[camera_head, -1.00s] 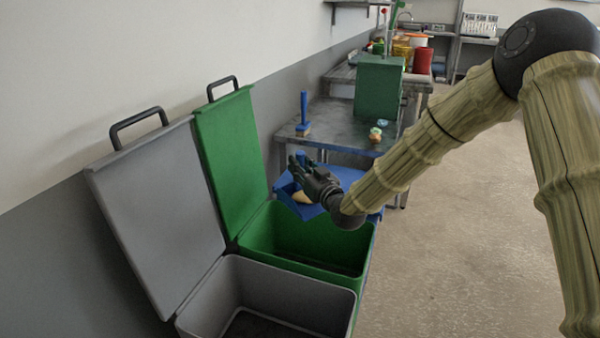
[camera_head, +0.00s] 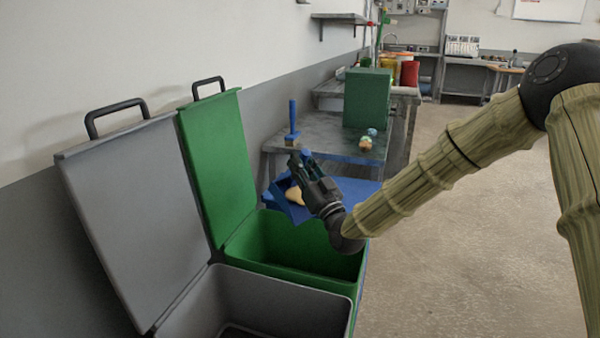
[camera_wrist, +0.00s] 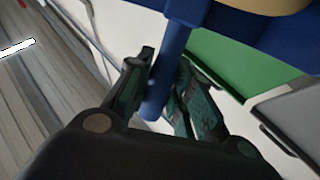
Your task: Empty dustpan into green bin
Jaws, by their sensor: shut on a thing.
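My gripper (camera_head: 305,163) is shut on the handle of the blue dustpan (camera_head: 288,209). In the wrist view the fingers (camera_wrist: 165,65) close around the blue handle (camera_wrist: 173,45). The dustpan is held up near the back of the green bin (camera_head: 290,273), and a pale tan piece (camera_head: 294,196) lies in it. Part of the pan is hidden behind my gripper. In the wrist view the pan and tan piece (camera_wrist: 262,5) show only at the top edge. The green bin stands open, its lid (camera_head: 215,150) leaning back toward the wall.
An open grey bin (camera_head: 285,290) with its lid (camera_head: 140,215) raised stands in front of the green one. A blue bin (camera_head: 352,190) lies behind it. A table (camera_head: 325,135) beyond carries a blue brush (camera_head: 293,120), a green box (camera_head: 367,98) and small items. Floor at right is clear.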

